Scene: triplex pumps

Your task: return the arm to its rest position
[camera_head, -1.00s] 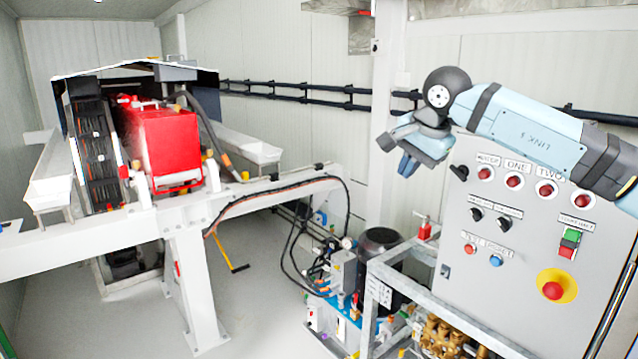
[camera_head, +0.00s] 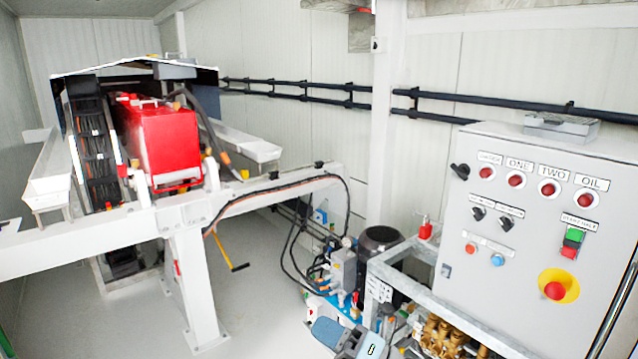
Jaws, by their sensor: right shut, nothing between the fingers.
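My right gripper (camera_head: 328,332) shows at the bottom edge of the head view, left of the metal frame in front of the control cabinet. Only a small blue-and-grey part of it is in the picture, and the rest of the arm is cut off below. It is shut and holds nothing. It is well clear of the cabinet's buttons. My left gripper is not in view.
The grey control cabinet (camera_head: 520,245) with red lamps, black switches and a red stop button (camera_head: 555,290) fills the right. Hoses, a dark motor (camera_head: 381,245) and a metal frame (camera_head: 450,305) stand by the gripper. A red machine (camera_head: 160,143) is at left.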

